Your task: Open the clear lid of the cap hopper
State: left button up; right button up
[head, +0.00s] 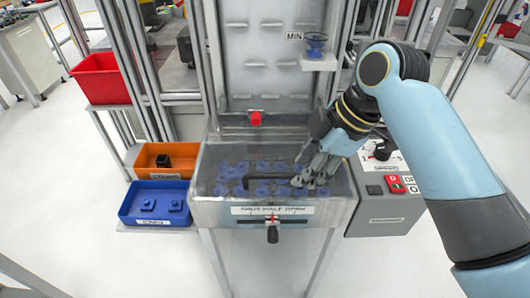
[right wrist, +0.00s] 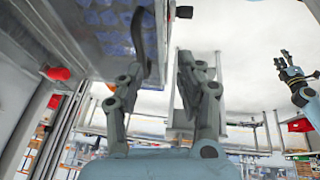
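The cap hopper (head: 205,211) is a grey metal bin at the middle of the head view. Its clear lid (head: 215,155) lies flat and shut over several blue caps. A dark bar handle (head: 268,177) runs across the lid; in the right wrist view it looks like a dark curved bar (right wrist: 138,45). My right gripper (head: 305,180) is low over the lid's right part, by the handle's right end. In the right wrist view its fingers (right wrist: 163,70) are apart, the left one close to the handle; contact is unclear. My left gripper (right wrist: 282,65) shows small at the right of that view, its opening unclear.
A red knob (head: 255,119) is behind the lid and a black latch-like part (head: 272,232) is on the hopper's front. A control box (head: 385,212) stands to the right. Orange (head: 148,167), blue (head: 128,205) and red (head: 98,80) bins are at the left.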

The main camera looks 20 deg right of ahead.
jog(key=p, duration=0.2)
send_near(275, 175)
jog(key=x, duration=0.8)
jog(key=shift+w+f, duration=0.1)
jog(key=shift+f, duration=0.1)
pick_arm(q)
jog(key=r, duration=0.3)
jog(key=shift+w+a, duration=0.15)
jog(key=shift+w, duration=0.25)
pick_arm(e)
grip_shut()
pick_arm(q)
jog(key=shift+w, duration=0.1)
